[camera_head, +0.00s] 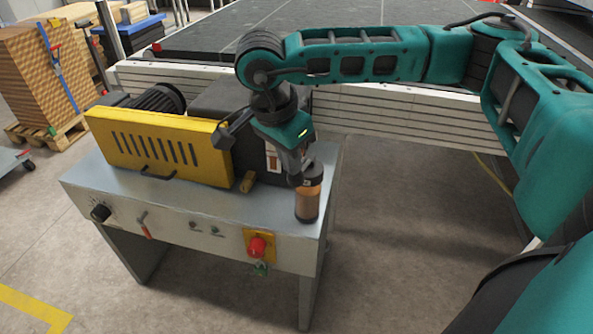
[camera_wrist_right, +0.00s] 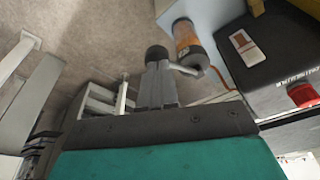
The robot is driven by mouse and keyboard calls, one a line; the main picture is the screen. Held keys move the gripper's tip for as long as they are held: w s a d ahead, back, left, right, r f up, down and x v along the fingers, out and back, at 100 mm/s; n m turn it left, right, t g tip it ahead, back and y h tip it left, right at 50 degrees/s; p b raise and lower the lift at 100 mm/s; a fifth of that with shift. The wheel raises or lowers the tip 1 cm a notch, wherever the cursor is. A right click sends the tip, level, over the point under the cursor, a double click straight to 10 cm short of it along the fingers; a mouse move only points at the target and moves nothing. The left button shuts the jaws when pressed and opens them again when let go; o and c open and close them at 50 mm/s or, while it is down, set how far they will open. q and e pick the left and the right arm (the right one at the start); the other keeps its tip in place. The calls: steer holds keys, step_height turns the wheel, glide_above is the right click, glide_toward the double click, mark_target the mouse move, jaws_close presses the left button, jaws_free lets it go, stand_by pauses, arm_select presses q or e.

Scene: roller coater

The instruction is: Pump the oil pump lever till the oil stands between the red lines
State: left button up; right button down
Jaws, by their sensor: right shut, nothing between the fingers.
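The oil reservoir (camera_head: 307,203) is a small upright cylinder with amber oil at the front right corner of the machine top. It also shows in the right wrist view (camera_wrist_right: 188,44). Red lines and the exact oil level are too small to tell. The pump lever, a light metal rod (camera_wrist_right: 186,69) with a black knob (camera_wrist_right: 157,53), reaches out beside the reservoir. My right gripper (camera_head: 296,178) is shut and empty, pointing down beside the reservoir. Its fingertips (camera_wrist_right: 158,68) are at the knob; I cannot tell whether they touch. My left gripper is not in view.
A yellow cover (camera_head: 160,145) and dark motor stand on the grey machine cabinet (camera_head: 185,235). A red switch (camera_head: 257,247) is on its front. A large table with a pale side rail (camera_head: 400,125) stands behind. The floor to the right is clear.

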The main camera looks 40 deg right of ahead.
mark_target(291, 178)
steer(key=shift+f, duration=0.1)
step_height(291, 178, down, 4)
steer(key=b, duration=0.4)
steer(key=shift+f, duration=0.25)
steer(key=shift+r, duration=0.1)
steer(key=shift+r, duration=0.1)
steer(key=a, duration=0.2)
steer(key=a+r, duration=0.1)
steer(key=shift+s, duration=0.25)
